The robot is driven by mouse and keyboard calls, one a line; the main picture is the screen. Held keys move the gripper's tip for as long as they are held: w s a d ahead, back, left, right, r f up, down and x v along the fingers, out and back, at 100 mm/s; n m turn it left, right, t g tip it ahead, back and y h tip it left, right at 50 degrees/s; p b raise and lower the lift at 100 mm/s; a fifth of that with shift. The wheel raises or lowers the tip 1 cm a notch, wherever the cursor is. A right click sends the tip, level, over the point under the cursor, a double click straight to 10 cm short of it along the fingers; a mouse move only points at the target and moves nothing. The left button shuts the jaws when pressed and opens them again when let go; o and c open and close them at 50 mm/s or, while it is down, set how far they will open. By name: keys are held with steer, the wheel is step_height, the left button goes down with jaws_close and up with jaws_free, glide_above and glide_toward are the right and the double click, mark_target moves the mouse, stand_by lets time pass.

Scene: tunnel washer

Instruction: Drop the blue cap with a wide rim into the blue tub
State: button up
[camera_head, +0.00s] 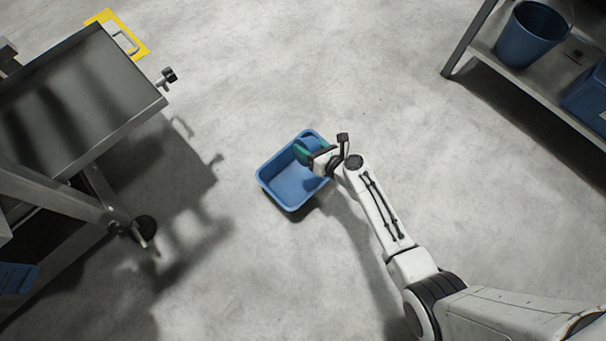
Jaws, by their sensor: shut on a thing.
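The blue tub (290,195) is on the grey floor at the middle of the view, with its open top facing up. My gripper (308,154) is over the tub's upper right part. It is shut on a small teal-green thing (301,150), which shows at the gripper's tip above the tub's inside. The thing is too small and partly covered to make out a wide rim, and it looks greener than the blue of the tub. A darker blue patch in the tub below the gripper looks like shadow.
A metal table (85,85) with a raised edge stands on the left, with a yellow floor marking (128,38) behind it. A metal shelf (490,62) at the upper right holds a blue bucket (527,38). Bare floor surrounds the tub.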

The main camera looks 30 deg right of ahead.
steer(key=shift+w+a+f+b, duration=0.15)
steer(key=shift+w+f+b, duration=0.1)
steer(key=shift+f+b, duration=0.35)
step_height(320, 180, down, 6)
steer(key=b, duration=0.5)
steer(key=shift+r+b, duration=0.1)
steer(key=shift+b, duration=0.2)
steer(key=o, duration=1.3)
steer(key=shift+s, duration=0.1)
steer(key=p+v, duration=0.5)
steer(key=v, duration=0.5)
steer(key=shift+s+r, duration=0.15)
steer(key=shift+s, duration=0.15)
